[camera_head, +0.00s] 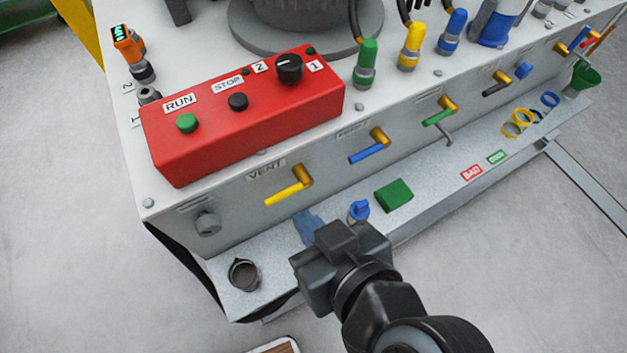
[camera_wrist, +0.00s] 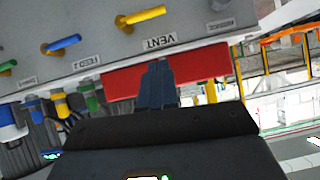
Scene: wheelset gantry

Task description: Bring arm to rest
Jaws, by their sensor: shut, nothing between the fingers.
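My arm reaches in from the bottom of the head view. My gripper (camera_head: 307,226) is over the front ledge, below the yellow VENT lever (camera_head: 288,192) in the picture. Its blue-grey fingers are together with nothing between them. They also show in the wrist view (camera_wrist: 157,84), closed and pointing toward the machine front. In that view the VENT lever (camera_wrist: 143,17) is upside down and to the upper left of the fingertips. I cannot tell how far the fingertips are from the panel.
A red control box (camera_head: 245,115) sits on the machine top. Blue (camera_head: 367,153) and green (camera_head: 438,117) levers stick out from the panel. The ledge holds a dark cup (camera_head: 243,274), a blue knob-like piece (camera_head: 359,210) and a green block (camera_head: 394,195). The floor at left is clear.

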